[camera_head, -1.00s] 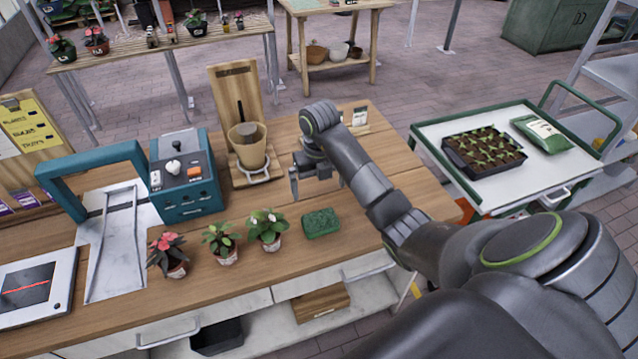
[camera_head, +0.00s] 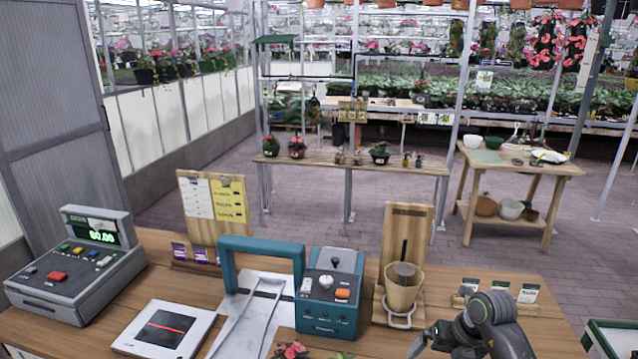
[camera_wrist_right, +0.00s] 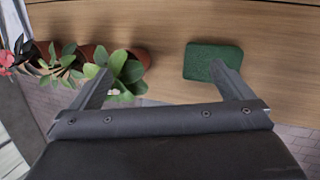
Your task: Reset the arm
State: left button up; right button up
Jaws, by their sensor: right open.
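My right arm comes in at the lower right of the head view, with its right gripper (camera_head: 428,346) low over the wooden counter (camera_head: 560,326). In the right wrist view the right gripper (camera_wrist_right: 165,85) has its two fingers wide apart with nothing between them but bare wood. A green sponge (camera_wrist_right: 212,62) lies on the counter by the right finger. A leafy potted plant (camera_wrist_right: 122,68) is by the left finger, and I cannot tell whether they touch. My left gripper is not in view.
A cash register (camera_head: 75,275), a flat scanner (camera_head: 165,330), a teal device (camera_head: 332,295) and a wooden stand with a tan pot (camera_head: 403,290) stand on the counter. A plant table (camera_head: 350,163) and a smaller wooden table (camera_head: 520,170) stand behind, with open paved floor between.

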jog(key=a+r+m+t+y, duration=0.1)
jog(key=a+r+t+y, duration=0.65)
jog(key=a, duration=0.35)
jog(key=s+d+r+m+t+h, duration=0.4)
jog(key=d+r+m+t+h, duration=0.2)
jog(key=d+r+m+t, duration=0.55)
jog(key=s+d+f+m+g+h, duration=0.85)
jog(key=s+f+m+h, duration=0.3)
jog(key=m, duration=0.85)
jog(key=s+a+f+m+g+y, duration=0.1)
jog(key=s+a+f+g+y, duration=0.2)
jog(key=s+f+g, duration=0.45)
jog(key=s+a+f+m+g+y, duration=0.2)
jog(key=s+a+f, duration=0.25)
jog(key=s, duration=0.55)
notch_tip(320, 180, down, 31)
jog(key=d+g+b, duration=0.1)
jog(key=d+b, duration=0.1)
jog(key=b, duration=0.5)
jog(key=s+f+b, duration=0.2)
jog(key=s+f, duration=0.5)
jog(key=f, duration=0.3)
jog(key=s+a+f+g+y+b, duration=0.1)
jog(key=s+f+b, duration=0.2)
jog(key=s+f, duration=0.5)
notch_tip(320, 180, down, 3)
jog(key=shift+f, duration=0.1)
